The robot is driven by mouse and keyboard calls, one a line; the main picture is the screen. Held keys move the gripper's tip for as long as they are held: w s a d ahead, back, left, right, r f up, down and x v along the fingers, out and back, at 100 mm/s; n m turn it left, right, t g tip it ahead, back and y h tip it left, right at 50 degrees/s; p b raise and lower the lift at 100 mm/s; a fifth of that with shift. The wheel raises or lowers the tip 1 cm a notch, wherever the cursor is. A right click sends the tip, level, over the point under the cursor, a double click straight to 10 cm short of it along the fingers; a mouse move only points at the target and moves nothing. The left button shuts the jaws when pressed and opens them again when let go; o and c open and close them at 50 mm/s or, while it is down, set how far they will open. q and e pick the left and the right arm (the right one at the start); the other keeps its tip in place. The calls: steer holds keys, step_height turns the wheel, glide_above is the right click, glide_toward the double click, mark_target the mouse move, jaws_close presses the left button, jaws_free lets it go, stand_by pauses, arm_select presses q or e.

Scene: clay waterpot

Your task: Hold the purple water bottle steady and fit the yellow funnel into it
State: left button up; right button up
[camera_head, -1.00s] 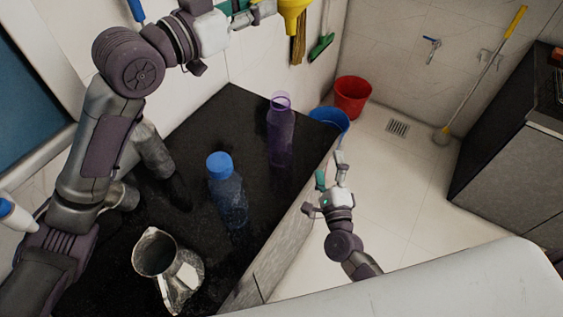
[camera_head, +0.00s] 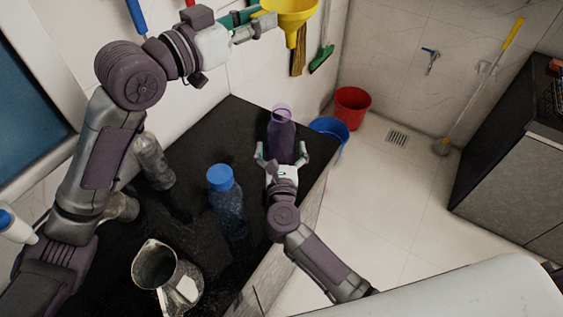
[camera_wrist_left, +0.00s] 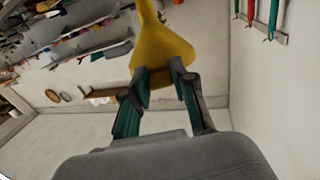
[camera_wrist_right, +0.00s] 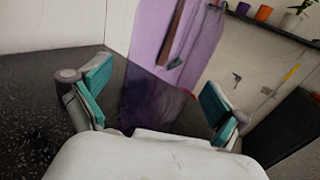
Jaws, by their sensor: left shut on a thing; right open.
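The purple water bottle (camera_head: 281,130) stands upright near the far right corner of the black counter, its top open. My right gripper (camera_head: 279,152) is open, low beside the bottle, with its fingers on either side. In the right wrist view the bottle (camera_wrist_right: 172,50) stands between the spread green finger pads (camera_wrist_right: 155,95), with gaps on both sides. My left gripper (camera_head: 262,20) is raised high and shut on the rim of the yellow funnel (camera_head: 291,10). The funnel's spout points down in the head view. The left wrist view also shows the funnel (camera_wrist_left: 163,50) at the fingertips.
A clear blue bottle with a blue cap (camera_head: 226,203) stands left of my right arm. A metal pitcher (camera_head: 166,279) is at the near end of the counter (camera_head: 232,118). Red (camera_head: 352,106) and blue (camera_head: 330,131) buckets are on the floor beyond.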

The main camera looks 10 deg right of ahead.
steer(key=shift+x, duration=1.75)
steer(key=c, duration=1.2)
arm_select(q)
step_height(320, 180, down, 17)
steer(key=s+a+n+t+y, duration=0.1)
steer(key=y, duration=0.1)
steer(key=shift+s+n+t, duration=0.25)
steer(key=shift+n+t, duration=0.15)
